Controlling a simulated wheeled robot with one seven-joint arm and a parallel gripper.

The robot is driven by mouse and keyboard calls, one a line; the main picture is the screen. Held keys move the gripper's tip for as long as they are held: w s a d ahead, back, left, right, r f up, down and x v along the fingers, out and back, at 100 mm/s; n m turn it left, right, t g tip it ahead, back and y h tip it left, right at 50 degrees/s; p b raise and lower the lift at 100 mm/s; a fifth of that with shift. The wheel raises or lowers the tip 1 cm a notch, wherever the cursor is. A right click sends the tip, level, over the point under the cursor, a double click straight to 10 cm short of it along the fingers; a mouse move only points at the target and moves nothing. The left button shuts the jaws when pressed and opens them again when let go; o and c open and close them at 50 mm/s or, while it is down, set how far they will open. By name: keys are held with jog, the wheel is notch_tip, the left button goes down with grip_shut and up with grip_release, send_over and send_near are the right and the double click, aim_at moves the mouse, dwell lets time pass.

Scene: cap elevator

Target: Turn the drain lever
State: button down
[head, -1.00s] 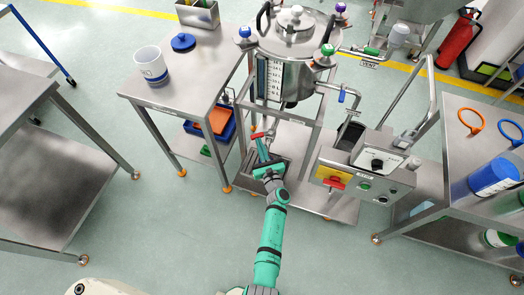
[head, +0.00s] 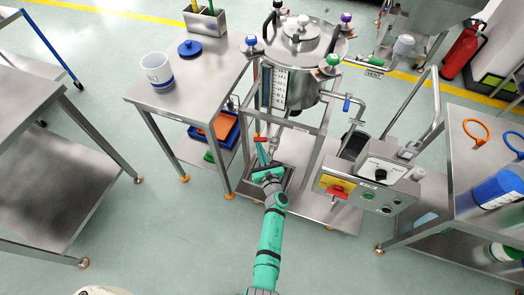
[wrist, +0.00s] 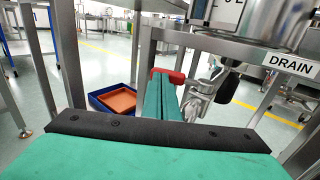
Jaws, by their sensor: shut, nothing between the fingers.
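The drain lever has a red handle (wrist: 168,76), seen in the wrist view just beyond my fingertips and small in the head view (head: 261,139). Its metal valve (wrist: 199,97) sits to the right of the fingers, below the steel vessel (head: 292,85). A white DRAIN label (wrist: 292,65) is on the frame at the right. My gripper (head: 261,150) is shut and empty, its green fingers together (wrist: 170,101) and pointing at the lever. The tips overlap the red handle in view; I cannot tell if they touch. The fingers hide part of the handle.
Frame legs and a crossbar (head: 299,125) surround the valve. A control box (head: 367,185) stands close on the right. A steel table (head: 190,85) with a blue bin (head: 214,130) on its lower shelf is on the left. The floor in front is open.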

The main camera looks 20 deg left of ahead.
jog(key=shift+a+x, duration=0.3)
jog(key=shift+x, duration=1.2)
jog(key=shift+s, duration=0.1)
jog(key=shift+s, duration=0.1)
